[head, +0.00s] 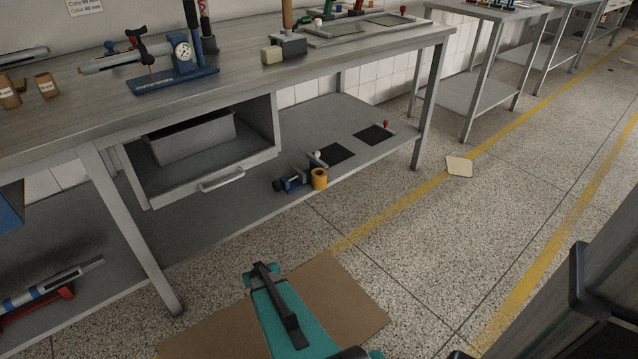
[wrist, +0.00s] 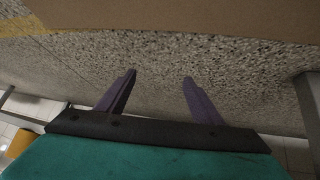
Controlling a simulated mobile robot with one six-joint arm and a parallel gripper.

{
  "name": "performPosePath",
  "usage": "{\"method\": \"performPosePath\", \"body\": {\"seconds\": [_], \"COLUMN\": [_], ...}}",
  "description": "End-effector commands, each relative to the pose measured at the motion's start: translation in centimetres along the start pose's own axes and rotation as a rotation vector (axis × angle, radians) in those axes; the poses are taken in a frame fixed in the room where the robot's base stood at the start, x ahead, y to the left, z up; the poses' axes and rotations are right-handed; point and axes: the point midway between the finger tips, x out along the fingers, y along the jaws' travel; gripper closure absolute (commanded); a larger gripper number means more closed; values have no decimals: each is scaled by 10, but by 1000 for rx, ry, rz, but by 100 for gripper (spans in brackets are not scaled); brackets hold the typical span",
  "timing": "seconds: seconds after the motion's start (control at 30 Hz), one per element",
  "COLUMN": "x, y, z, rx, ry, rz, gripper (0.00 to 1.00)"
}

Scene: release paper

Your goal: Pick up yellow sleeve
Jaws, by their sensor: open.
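The yellow sleeve (head: 319,178) is a short hollow cylinder standing upright on the lower shelf of the workbench, near its front edge. It stands just right of a small blue and dark fixture (head: 292,180). In the wrist view, my gripper (wrist: 159,80) is open, with two purple fingers spread wide and nothing between them. The fingers are over the speckled floor. An orange-yellow object (wrist: 18,144), partly cut off at the lower left of the wrist view, looks like the sleeve, outside the fingers. In the head view my teal arm is at the bottom, apart from the sleeve.
The workbench top (head: 235,85) overhangs the lower shelf (head: 345,125). An open drawer (head: 222,180) hangs left of the sleeve, and a bench leg (head: 432,95) stands to the right. Cardboard (head: 345,290) lies on the floor. Two black pads (head: 374,135) are behind the sleeve.

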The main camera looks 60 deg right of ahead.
Motion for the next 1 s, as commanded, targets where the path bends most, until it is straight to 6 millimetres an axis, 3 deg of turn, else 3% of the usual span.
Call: {"method": "performPosePath", "body": {"seconds": [0.03,0.2,0.5,0.8,1.0], "x": [11,25,27,4,-16], "y": [19,77,185,293,340], "z": [-14,-60,-125,-163,-172], "rx": [22,80,142,157,147], "ry": [49,212,487,737,846], "rz": [12,37,64,69,60], "gripper": [39,39,39,39,39]}}
